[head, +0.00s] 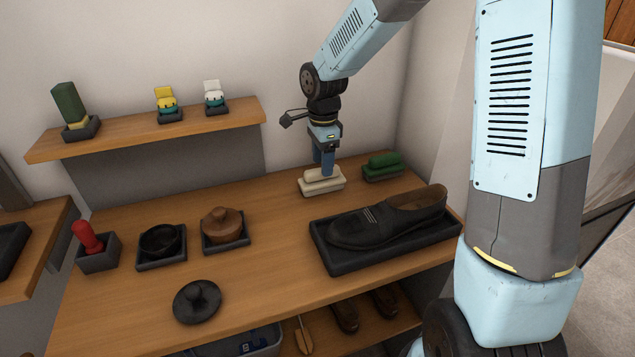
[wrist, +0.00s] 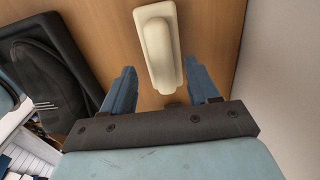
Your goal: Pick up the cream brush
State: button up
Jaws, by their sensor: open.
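The cream brush (head: 321,184) lies at the back of the bench top, a long rounded grip over a wider cream base. It also shows in the wrist view (wrist: 158,40), at the top middle, lengthwise between the lines of my fingers. My gripper (head: 324,163) points down just above the brush in the head view, its fingers covering part of its top. In the wrist view my gripper (wrist: 160,72) is open, one blue finger to each side of the brush's near end. I see no grip on it, and I cannot tell the exact height gap.
A green brush (head: 383,164) lies close to the right. A black shoe (head: 390,220) rests in a dark tray (head: 335,265) in front. Tins (head: 222,225), a red-handled item (head: 87,236) and a black lid (head: 197,301) stand left. A shelf (head: 190,131) is behind left.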

aim_at(322, 179)
jog(key=shift+f, duration=1.75)
jog(key=shift+c, duration=0.3)
jog(key=c, duration=1)
